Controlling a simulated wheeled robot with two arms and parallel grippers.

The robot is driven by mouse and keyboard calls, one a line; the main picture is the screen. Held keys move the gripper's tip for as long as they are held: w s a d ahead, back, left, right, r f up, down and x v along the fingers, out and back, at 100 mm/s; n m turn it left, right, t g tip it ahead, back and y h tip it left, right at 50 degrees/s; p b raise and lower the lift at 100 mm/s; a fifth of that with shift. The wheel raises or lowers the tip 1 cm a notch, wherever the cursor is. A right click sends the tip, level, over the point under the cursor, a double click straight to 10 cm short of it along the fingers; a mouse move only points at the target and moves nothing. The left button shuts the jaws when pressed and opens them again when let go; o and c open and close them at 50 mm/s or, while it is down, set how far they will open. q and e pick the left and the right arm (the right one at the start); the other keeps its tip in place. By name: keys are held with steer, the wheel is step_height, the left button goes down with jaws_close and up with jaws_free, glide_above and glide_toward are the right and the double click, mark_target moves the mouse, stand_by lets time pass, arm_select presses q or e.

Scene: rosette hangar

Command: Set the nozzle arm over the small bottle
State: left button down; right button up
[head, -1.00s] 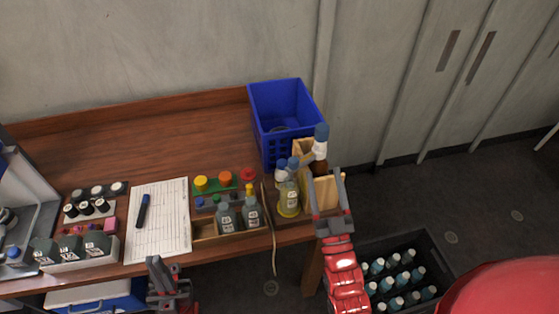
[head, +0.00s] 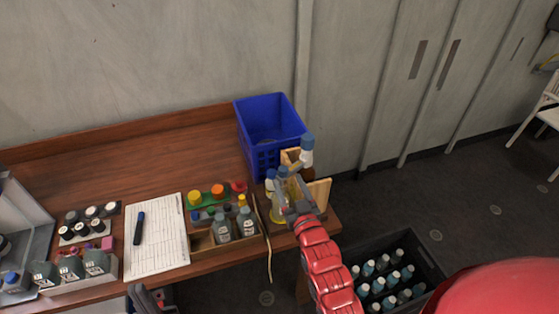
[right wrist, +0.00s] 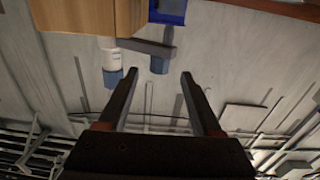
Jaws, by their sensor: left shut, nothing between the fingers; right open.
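A wooden stand (head: 319,192) is at the table's right end, below the blue basket. A white bottle with a blue cap (head: 307,144) rises beside it; it also shows in the right wrist view (right wrist: 112,62). There, a grey bar (right wrist: 148,47), seemingly the nozzle arm, reaches sideways to a blue-grey cap (right wrist: 159,64). My right gripper (head: 287,186) is open; in its wrist view the fingertips (right wrist: 160,74) point towards this cap, contact unclear. Blue-capped bottles (head: 270,174) stand close by; which is the small bottle is unclear. My left gripper (head: 150,298) is shut and empty at the table's front edge.
A blue basket (head: 268,110) stands behind the stand. Two grey bottles (head: 221,228) sit in a wooden tray to the left, near a clipboard sheet (head: 157,232). A dark crate of bottles (head: 430,262) is on the floor at right.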

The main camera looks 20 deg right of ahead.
mark_target(281, 167)
steer(key=w+p, duration=0.2)
steer(key=w, duration=0.5)
steer(key=shift+w+r+p, duration=0.15)
steer(key=shift+w+p, duration=0.05)
steer(key=shift+p, duration=0.2)
steer(key=shift+w+f, duration=0.2)
steer(key=shift+w, duration=0.6)
jaws_close()
